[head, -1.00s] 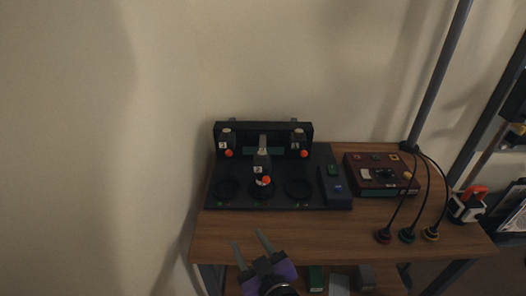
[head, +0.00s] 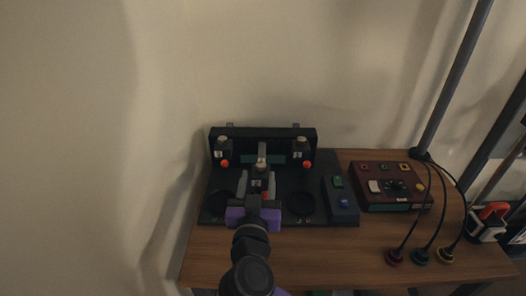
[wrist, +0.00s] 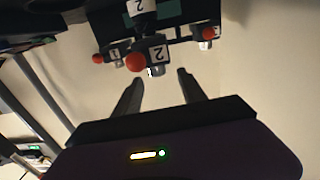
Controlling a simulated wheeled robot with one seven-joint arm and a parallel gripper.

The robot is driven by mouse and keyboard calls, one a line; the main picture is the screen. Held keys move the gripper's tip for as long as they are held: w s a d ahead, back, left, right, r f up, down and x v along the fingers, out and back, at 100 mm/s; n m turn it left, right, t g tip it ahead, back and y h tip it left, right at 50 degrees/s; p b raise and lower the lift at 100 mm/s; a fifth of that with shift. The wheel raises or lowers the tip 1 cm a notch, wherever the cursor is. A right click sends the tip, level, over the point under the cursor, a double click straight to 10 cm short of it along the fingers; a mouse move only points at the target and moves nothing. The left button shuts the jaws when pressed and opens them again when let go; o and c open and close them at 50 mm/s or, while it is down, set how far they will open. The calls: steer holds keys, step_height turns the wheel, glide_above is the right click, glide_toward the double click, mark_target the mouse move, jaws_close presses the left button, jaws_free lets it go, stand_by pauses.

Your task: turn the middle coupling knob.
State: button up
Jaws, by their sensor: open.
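The middle coupling, a dark block marked 2 (wrist: 153,53), is centred in the wrist view with a red-orange knob (wrist: 136,62) on it. In the head view the middle coupling (head: 260,172) stands in front of the black back panel, partly hidden by my gripper, and its red knob (head: 265,195) shows between the fingers. My gripper (head: 257,180) is open, its two grey fingers on either side of the middle coupling in the head view. In the wrist view the fingertips (wrist: 158,76) lie just short of the block. I cannot tell whether they touch it.
Couplings 3 (head: 221,150) and 1 (head: 301,150) with red knobs flank the middle one. Dark round recesses (head: 300,203) lie on the black base. A control unit (head: 341,202), a brown box (head: 393,187) and several cabled plugs (head: 420,256) stand to the right.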

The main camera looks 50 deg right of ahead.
mark_target(261, 162)
steer(key=shift+w+d, duration=0.25)
steer(key=shift+d, duration=0.45)
steer(key=p+x, duration=0.1)
steer(key=x, duration=0.6)
steer(key=shift+d+p, duration=0.15)
steer(key=shift+p, duration=0.15)
jaws_close()
steer(key=shift+f+b, duration=0.1)
steer(key=shift+b, duration=0.2)
